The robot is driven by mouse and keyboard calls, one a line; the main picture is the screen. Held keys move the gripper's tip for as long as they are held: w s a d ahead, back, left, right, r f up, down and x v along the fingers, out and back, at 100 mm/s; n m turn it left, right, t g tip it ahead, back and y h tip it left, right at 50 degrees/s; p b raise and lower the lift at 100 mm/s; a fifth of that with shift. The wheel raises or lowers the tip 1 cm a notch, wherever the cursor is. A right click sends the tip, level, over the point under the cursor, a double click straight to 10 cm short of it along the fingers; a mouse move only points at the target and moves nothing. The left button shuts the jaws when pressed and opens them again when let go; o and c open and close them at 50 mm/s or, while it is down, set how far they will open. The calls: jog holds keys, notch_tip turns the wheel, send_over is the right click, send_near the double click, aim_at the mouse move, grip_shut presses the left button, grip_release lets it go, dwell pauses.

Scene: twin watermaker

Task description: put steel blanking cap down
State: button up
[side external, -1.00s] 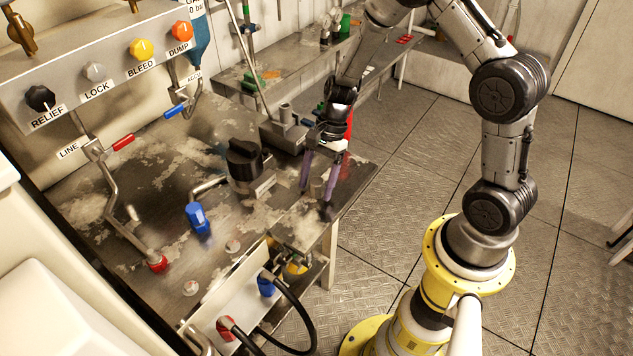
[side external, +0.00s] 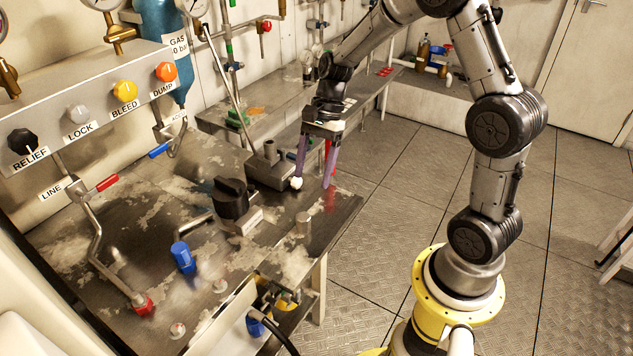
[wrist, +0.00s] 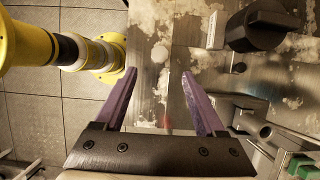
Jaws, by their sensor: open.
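The steel blanking cap (side external: 303,222), a short grey cylinder, stands upright on the worn steel bench (side external: 345,205) near its right edge. It appears in the wrist view as a pale round top (wrist: 160,53), just beyond the fingertips. My gripper (side external: 312,185) is open, with its purple fingers pointing down above the bench and apart from the cap. In the wrist view my gripper (wrist: 159,73) has nothing between its fingers.
A black knob (side external: 231,197) on a block stands left of the cap. A steel block with a post (side external: 270,168) is behind, close to my fingers. A blue-capped fitting (side external: 183,257) and small pale caps (side external: 220,286) stand nearer the front. The bench around the cap is clear.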

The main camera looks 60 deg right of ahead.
jog(key=s+a+r+n+t+h, duration=0.2)
jog(key=s+r+n, duration=0.5)
jog(key=s+n, duration=0.2)
jog(key=s+a+r+n+t+h, duration=0.2)
jog(key=s+a+r+n+t, duration=0.1)
jog(key=s+r+n, duration=0.4)
jog(key=s+n, duration=0.2)
jog(key=s, duration=0.1)
jog(key=shift+t, duration=0.3)
